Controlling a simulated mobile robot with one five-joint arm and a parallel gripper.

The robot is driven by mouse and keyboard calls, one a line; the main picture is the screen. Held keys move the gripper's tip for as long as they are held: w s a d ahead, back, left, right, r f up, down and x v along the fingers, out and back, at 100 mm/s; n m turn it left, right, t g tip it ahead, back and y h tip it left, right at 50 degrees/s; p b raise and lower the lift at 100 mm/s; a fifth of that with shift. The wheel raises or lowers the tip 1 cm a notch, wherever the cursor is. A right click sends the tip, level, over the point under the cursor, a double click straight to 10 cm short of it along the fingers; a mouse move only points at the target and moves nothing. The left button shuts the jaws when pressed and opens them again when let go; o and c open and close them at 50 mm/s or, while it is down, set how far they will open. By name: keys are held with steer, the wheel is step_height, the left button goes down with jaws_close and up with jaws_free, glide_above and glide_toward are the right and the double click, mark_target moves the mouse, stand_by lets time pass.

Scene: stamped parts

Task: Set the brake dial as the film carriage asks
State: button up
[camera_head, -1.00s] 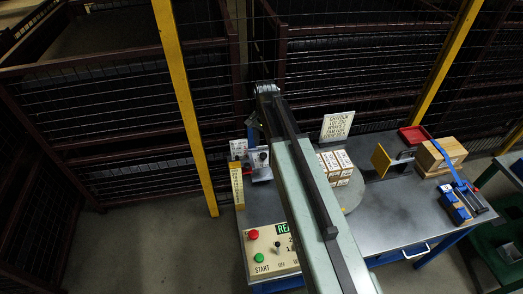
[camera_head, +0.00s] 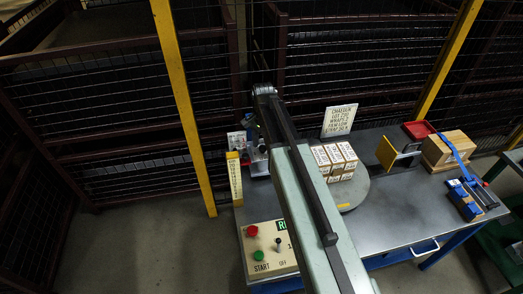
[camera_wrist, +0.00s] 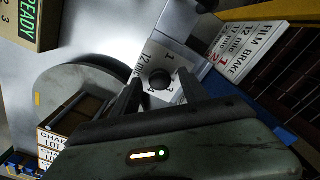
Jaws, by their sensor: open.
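In the wrist view the brake dial is a round dark knob (camera_wrist: 160,79) on a pale plate (camera_wrist: 158,60) marked with numbers and "12 mic". My gripper (camera_wrist: 160,88) is open, with one dark finger on each side of the knob. I cannot tell whether either finger touches it, or which number the dial points to. A white card (camera_wrist: 240,48) headed "FILM BRAKE" stands beside the plate, with "mic" lines and red numerals. In the head view the film carriage area (camera_head: 258,160) is partly behind my arm, and my gripper is not clear there.
Stacked cartons (camera_head: 334,160) sit on a round turntable (camera_head: 352,190). A printed sign (camera_head: 339,120) stands behind them. A control box (camera_head: 267,250) with red and green buttons is at the table's front left. A yellow post (camera_head: 185,110) and mesh fence stand close at the left.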

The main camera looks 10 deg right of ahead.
steer(key=shift+c, duration=0.3)
steer(key=c, duration=1)
steer(key=shift+a+r, duration=0.1)
steer(key=shift+a, duration=0.2)
jaws_close()
steer(key=shift+d, duration=0.25)
steer(key=shift+n, duration=2.3)
steer(key=n, duration=0.4)
steer(key=shift+n, duration=0.3)
steer(key=n, duration=0.4)
steer(key=shift+n, duration=0.3)
steer(key=n, duration=0.4)
steer(key=shift+n, duration=0.4)
